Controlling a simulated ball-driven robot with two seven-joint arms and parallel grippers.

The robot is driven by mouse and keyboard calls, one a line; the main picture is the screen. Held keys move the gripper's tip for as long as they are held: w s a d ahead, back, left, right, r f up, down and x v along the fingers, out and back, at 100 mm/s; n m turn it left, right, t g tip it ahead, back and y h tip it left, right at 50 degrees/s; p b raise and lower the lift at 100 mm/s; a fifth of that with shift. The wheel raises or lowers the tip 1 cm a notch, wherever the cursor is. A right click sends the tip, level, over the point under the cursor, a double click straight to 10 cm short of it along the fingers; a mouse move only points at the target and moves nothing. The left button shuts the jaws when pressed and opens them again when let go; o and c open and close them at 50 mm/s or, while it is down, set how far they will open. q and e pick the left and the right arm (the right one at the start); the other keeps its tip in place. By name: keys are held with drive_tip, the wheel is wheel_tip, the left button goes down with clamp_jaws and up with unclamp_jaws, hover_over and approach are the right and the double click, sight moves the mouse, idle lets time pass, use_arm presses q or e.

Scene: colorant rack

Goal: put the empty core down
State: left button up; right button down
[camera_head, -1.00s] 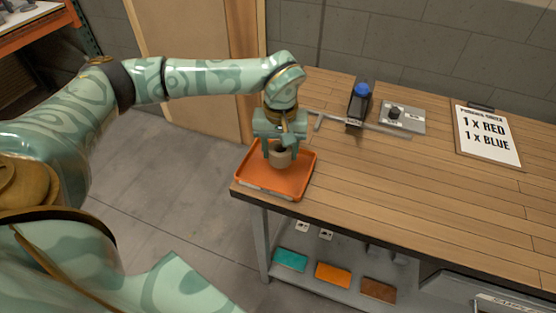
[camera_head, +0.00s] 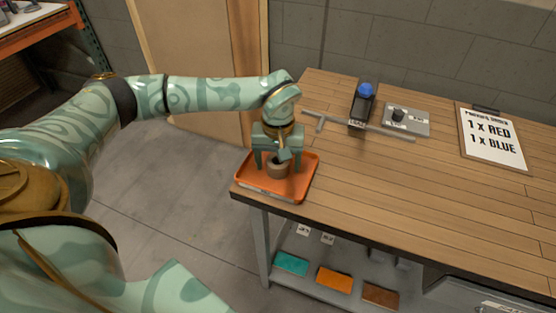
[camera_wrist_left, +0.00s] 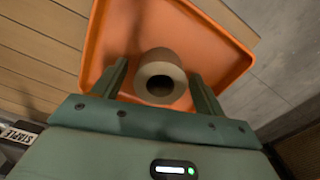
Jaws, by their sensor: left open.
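The empty core (camera_head: 278,170) is a short tan cardboard tube with a dark hole. It stands in the orange tray (camera_head: 302,183) at the left end of the bench. In the left wrist view the core (camera_wrist_left: 160,72) shows against the floor of the tray (camera_wrist_left: 115,45). My left gripper (camera_head: 277,163) is open, with one finger on each side of the core. In the left wrist view gaps show between the core and both fingers of the gripper (camera_wrist_left: 160,80). My right gripper is not in view.
A device with a blue top (camera_head: 363,100), a metal bar (camera_head: 370,130) and a grey control plate (camera_head: 405,120) lie behind and right of the tray. A clipboard (camera_head: 493,138) reads 1 x RED, 1 x BLUE. The front middle of the bench is clear.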

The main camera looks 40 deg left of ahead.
use_arm(q)
wheel_tip(320, 180, up, 12)
drive_tip(key=p, duration=0.3)
drive_tip(key=shift+r+p, duration=0.15)
drive_tip(key=shift+p, duration=0.15)
idle(1.3)
